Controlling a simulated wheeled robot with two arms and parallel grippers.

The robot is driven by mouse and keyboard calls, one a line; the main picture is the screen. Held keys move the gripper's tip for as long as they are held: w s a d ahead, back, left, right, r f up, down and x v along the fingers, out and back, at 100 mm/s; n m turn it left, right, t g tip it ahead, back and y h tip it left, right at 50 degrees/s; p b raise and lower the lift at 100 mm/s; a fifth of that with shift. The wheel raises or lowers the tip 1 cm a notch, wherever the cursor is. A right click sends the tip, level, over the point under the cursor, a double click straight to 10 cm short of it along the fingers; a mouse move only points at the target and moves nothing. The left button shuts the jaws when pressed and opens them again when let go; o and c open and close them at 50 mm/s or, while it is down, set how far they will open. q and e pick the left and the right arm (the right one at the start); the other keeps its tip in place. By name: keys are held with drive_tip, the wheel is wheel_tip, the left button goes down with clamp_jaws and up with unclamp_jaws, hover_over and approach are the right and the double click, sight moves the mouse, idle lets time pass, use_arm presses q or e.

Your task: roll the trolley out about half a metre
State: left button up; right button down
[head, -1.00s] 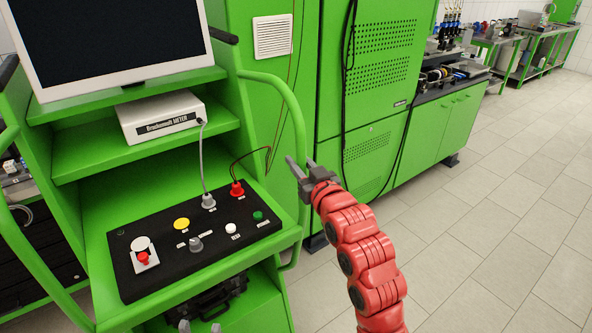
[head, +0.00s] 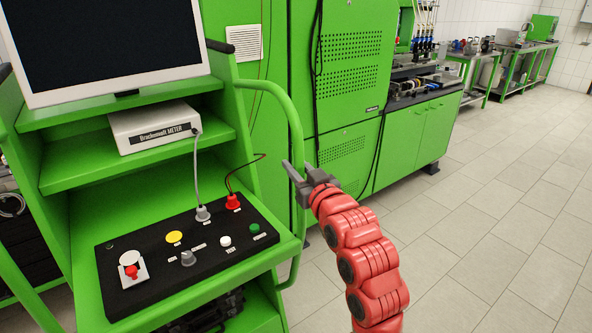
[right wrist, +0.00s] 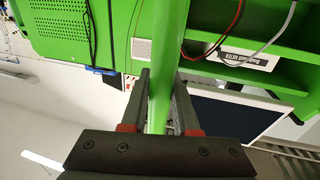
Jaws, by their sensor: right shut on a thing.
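The green trolley (head: 90,165) stands on the left in the head view, with a screen (head: 115,40) on top and a black control panel (head: 200,245) on its lower shelf. Its bent tubular handle (head: 292,115) runs down its right side. My right gripper (head: 291,174) is at that handle. In the right wrist view its two fingers (right wrist: 161,85) sit on both sides of the green tube (right wrist: 158,110), shut on it. The trolley's wheels are out of frame. My left gripper is not in view.
A white meter box (head: 155,125) sits on the trolley's middle shelf, with cables to the panel. A tall green cabinet (head: 355,65) and a lower cabinet (head: 420,140) stand behind. The tiled floor (head: 500,230) on the right is clear.

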drive_tip(key=shift+w+d, duration=0.1)
drive_tip(key=shift+w, duration=0.1)
drive_tip(key=c, duration=1)
unclamp_jaws()
drive_tip(key=o, duration=0.3)
drive_tip(key=shift+d+f, duration=0.1)
drive_tip(key=shift+d, duration=0.05)
drive_tip(key=shift+a, duration=0.2)
drive_tip(key=shift+s, duration=0.1)
